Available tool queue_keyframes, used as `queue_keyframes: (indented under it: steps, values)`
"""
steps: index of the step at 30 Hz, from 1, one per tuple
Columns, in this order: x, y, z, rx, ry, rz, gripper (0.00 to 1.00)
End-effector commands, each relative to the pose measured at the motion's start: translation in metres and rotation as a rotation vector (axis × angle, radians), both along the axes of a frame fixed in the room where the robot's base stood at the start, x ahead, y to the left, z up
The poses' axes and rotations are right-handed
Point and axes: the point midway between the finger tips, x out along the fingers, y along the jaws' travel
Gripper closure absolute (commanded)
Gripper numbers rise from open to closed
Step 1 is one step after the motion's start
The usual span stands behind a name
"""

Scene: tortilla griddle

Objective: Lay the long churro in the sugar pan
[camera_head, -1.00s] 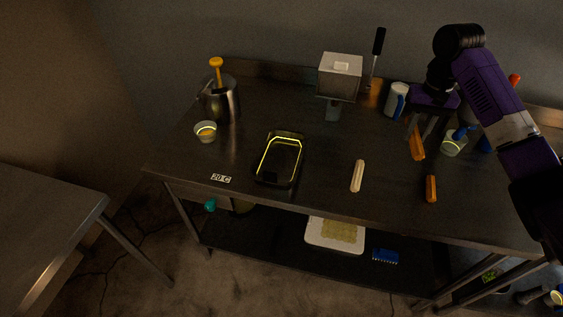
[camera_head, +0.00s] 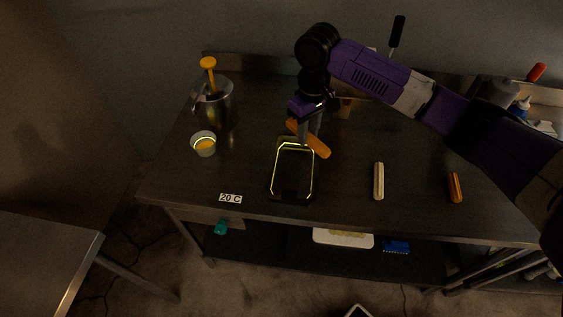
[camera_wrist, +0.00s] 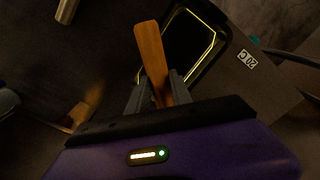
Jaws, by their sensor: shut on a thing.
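My gripper (camera_head: 308,138) is shut on the long orange-brown churro (camera_head: 318,146). It holds the churro by its middle part, over the far right edge of the dark sugar pan (camera_head: 273,178), which has a glowing yellow rim line. In the wrist view the churro (camera_wrist: 150,50) sticks out between my gripper's fingers (camera_wrist: 158,90), beside the pan (camera_wrist: 216,62). The churro slants across the pan's far right corner. I cannot tell how high it is above the pan. The pan's inside looks dark and empty.
A pale churro-like stick (camera_head: 379,182) and a shorter orange one (camera_head: 455,187) lie to the right. A steel pot (camera_head: 218,105) and a small cup (camera_head: 204,144) stand at the left. A "20 C" label (camera_head: 231,198) is at the front edge.

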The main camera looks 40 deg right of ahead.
Motion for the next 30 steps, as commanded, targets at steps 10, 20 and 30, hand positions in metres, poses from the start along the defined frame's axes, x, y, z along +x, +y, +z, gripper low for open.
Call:
queue_keyframes:
  steps: [10, 20, 30]
  values:
    - [0.005, 0.011, -0.011, -0.002, 0.000, 0.043, 1.00]
    - [0.005, 0.011, -0.048, -0.003, 0.000, 0.041, 1.00]
    - [0.005, 0.011, -0.062, -0.002, 0.000, 0.041, 1.00]
